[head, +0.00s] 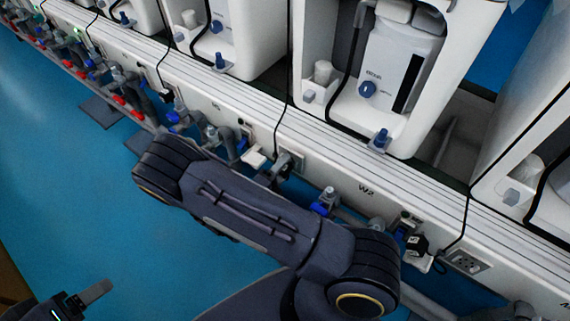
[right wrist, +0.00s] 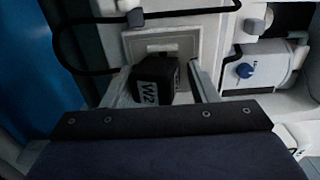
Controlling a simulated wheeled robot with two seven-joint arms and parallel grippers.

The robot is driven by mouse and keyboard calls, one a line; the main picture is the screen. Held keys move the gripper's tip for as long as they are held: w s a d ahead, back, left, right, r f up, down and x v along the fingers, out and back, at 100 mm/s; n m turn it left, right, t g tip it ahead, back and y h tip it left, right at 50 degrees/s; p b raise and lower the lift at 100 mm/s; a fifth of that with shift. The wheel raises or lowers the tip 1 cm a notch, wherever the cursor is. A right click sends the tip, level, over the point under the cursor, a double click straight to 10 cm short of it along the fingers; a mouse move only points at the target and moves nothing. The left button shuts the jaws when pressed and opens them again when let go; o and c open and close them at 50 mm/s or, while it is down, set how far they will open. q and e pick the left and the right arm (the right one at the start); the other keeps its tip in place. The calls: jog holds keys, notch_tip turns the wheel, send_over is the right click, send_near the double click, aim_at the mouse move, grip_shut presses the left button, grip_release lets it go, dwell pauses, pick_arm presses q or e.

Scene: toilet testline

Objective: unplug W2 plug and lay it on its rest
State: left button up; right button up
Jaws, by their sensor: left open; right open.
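The black W2 plug (right wrist: 157,82), with a white W2 label, sits at a pale socket plate (right wrist: 145,46) in the right wrist view. My right gripper (right wrist: 160,68) is open, with one finger on each side of the plug; whether the fingers touch it I cannot tell. In the head view, my own forearm hides most of this gripper and the plug. The socket plate shows there just beyond the forearm (head: 292,160). A small white rest (head: 254,158), which looks empty, stands left of it. My left gripper (head: 84,300) is open and empty at the lower left, far from the panel.
A neighbouring black plug (head: 416,243) lies on a white rest beside an empty-looking socket (head: 466,262). Blue-handled valves (head: 324,205) and grey pipes line the panel. A black cable (right wrist: 70,45) loops around the socket. The blue floor at left is clear.

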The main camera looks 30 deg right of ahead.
aim_at(279, 174)
jog(key=shift+d+f, duration=0.1)
jog(key=shift+f, duration=0.15)
dwell(0.3)
jog(key=shift+r, duration=0.15)
jog(key=c, duration=1.1)
jog(key=shift+c, duration=0.6)
jog(key=shift+p+v, duration=0.3)
jog(key=shift+v, duration=2.75)
grip_shut()
